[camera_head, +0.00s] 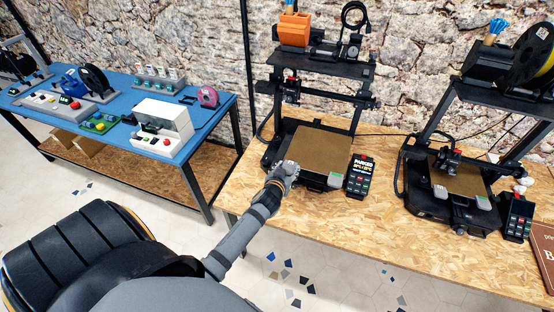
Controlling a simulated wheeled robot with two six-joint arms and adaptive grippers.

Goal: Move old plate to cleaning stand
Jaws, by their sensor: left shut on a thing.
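A brown-gold build plate (322,150) lies on the bed of the near-left black printer (322,67). My left gripper (289,172) reaches in from the lower left and is shut at the front left edge of this plate. The gripper's own body hides its fingertips and the exact hold. A second brown plate (462,174) lies on the bed of the right printer (430,205). I cannot tell for certain which item is the cleaning stand. My right gripper is not in view.
A control panel (359,176) reading "PARKED" stands right of the near-left printer. The wooden table's front strip (330,222) is mostly clear.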

